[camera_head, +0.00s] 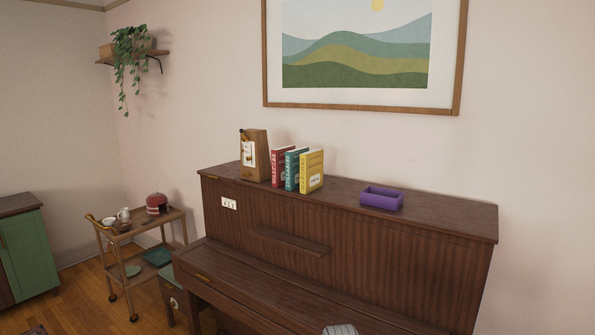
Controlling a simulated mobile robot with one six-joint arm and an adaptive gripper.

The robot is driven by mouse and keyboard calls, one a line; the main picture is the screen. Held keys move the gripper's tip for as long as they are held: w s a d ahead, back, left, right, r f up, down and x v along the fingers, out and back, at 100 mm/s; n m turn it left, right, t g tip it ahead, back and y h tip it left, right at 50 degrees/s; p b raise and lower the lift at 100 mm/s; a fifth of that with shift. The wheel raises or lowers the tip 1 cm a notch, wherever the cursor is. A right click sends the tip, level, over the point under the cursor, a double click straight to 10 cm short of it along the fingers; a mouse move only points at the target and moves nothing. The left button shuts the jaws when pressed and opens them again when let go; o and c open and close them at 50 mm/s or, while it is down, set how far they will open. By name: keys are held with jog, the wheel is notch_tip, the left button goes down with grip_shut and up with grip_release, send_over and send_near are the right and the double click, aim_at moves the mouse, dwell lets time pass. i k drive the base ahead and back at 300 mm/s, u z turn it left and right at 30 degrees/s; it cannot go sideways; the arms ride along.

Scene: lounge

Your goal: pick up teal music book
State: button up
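The teal music book (291,170) stands upright on top of the brown upright piano (400,235). It is between a red book (277,168) on its left and a yellow book (313,171) on its right, in a close row. Mostly its narrow spine shows; the yellow book hides much of its cover. I cannot clearly make out my gripper in this view.
A wooden metronome-like box (255,156) stands left of the books. A purple tray (381,199) sits to their right, with bare piano top between. A small striped object (341,330) shows at the bottom edge. A wooden trolley (150,231) stands left of the piano.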

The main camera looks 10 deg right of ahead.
aim_at(292, 157)
jog(key=u, duration=0.55)
jog(key=k, duration=1.35)
jog(key=u, duration=0.9)
jog(key=i, duration=2.45)
jog(key=z, duration=0.95)
jog(key=i, duration=0.55)
jog(key=z, duration=0.35)
